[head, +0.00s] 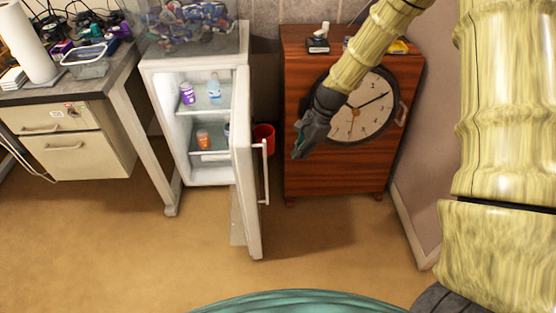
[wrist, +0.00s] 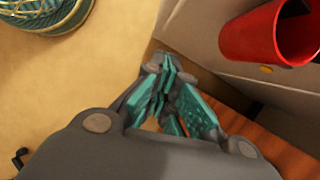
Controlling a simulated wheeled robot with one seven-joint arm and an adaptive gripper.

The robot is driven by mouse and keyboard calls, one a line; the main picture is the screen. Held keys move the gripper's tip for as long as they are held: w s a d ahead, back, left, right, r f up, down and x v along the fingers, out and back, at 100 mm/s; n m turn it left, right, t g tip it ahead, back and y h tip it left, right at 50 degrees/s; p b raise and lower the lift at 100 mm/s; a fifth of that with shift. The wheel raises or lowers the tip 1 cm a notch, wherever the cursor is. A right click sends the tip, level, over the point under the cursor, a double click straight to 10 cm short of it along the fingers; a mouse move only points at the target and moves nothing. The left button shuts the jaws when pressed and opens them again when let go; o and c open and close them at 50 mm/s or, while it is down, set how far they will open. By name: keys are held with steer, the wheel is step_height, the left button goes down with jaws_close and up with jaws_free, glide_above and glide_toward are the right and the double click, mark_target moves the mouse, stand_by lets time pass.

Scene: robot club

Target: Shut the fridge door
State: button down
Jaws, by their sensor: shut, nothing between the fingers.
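The white fridge (head: 210,175) stands against the back wall, and its door (head: 244,165) is swung open toward the camera with its edge facing me. A white bar handle (head: 265,172) is on the door's right face. Bottles and cans stand on the shelves inside. My gripper (head: 299,152) is shut and empty, in front of the wooden cabinet, to the right of the door and apart from the handle. In the wrist view my gripper (wrist: 165,70) shows its teal fingers closed together. The fridge door is not clearly identifiable in the wrist view.
A wooden cabinet (head: 335,175) with a clock face (head: 362,105) stands right of the fridge. A red bucket (head: 264,137) is between them; it also shows in the wrist view (wrist: 250,38). A desk (head: 75,90) is left. The floor (head: 330,240) in front is clear.

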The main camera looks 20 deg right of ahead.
steer(key=w+a+f+p, duration=0.1)
steer(key=a+f, duration=0.6)
steer(key=shift+w+a+f, duration=0.15)
steer(key=shift+w+f, duration=0.05)
stand_by(0.6)
steer(key=shift+a, duration=0.1)
